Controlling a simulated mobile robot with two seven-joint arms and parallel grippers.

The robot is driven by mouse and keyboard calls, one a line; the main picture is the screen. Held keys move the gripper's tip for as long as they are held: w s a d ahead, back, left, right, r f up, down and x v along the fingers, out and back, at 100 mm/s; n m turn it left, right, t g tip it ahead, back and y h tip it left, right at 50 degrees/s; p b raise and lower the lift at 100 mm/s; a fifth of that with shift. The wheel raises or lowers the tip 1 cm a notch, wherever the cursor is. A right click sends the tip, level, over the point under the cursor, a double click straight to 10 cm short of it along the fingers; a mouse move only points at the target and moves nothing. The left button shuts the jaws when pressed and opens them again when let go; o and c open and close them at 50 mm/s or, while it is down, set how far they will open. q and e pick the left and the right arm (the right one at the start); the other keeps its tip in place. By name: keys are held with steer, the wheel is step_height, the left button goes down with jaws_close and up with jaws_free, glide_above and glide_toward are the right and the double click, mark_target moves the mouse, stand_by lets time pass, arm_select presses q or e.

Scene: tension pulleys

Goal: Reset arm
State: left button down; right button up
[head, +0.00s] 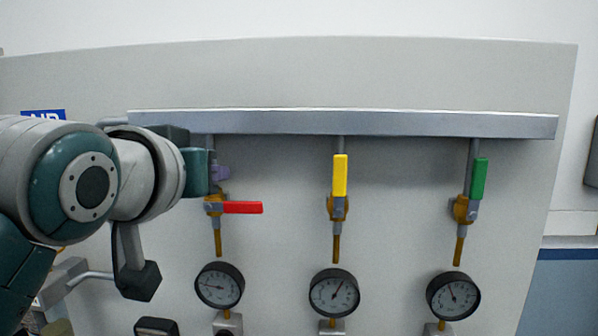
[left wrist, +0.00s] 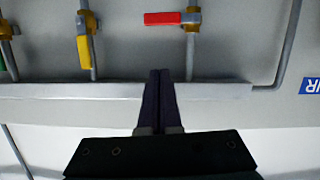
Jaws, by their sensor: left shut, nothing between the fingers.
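My left arm comes in from the left in the head view. Its gripper (head: 219,173) is in front of the panel, just above the red valve handle (head: 243,207), with its fingers partly hidden by the wrist. In the left wrist view the two dark fingers (left wrist: 158,88) are together with nothing between them, over the grey rail. The red handle (left wrist: 162,18) lies level there, apart from the fingertips. The yellow handle (head: 340,175) and the green handle (head: 479,178) stand upright. My right gripper is not in view.
A horizontal metal rail (head: 400,124) runs along the panel (head: 400,75) above the valves. Below the valves are pressure gauges (head: 334,293). A blue sign (head: 43,114) is partly hidden behind my left arm. The panel's right side is clear of my arms.

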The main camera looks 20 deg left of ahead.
arm_select(q)
steer(key=s+d+f+m+g+h+p, duration=0.1)
steer(key=s+f+g+p, duration=0.1)
steer(key=s, duration=0.7)
steer(key=s+d+f+m+g+h+p, duration=0.1)
steer(key=s+d+f+m+g+p, duration=0.1)
steer(key=s+f+g, duration=0.3)
steer(key=s+d+f+m+g+h+p, duration=0.1)
steer(key=s+d+f+m+g+p, duration=0.1)
steer(key=s, duration=1.1)
step_height(320, 180, down, 4)
steer(key=shift+s+r+g+p, duration=0.2)
steer(key=shift+g+p, duration=0.45)
steer(key=shift+g, duration=0.45)
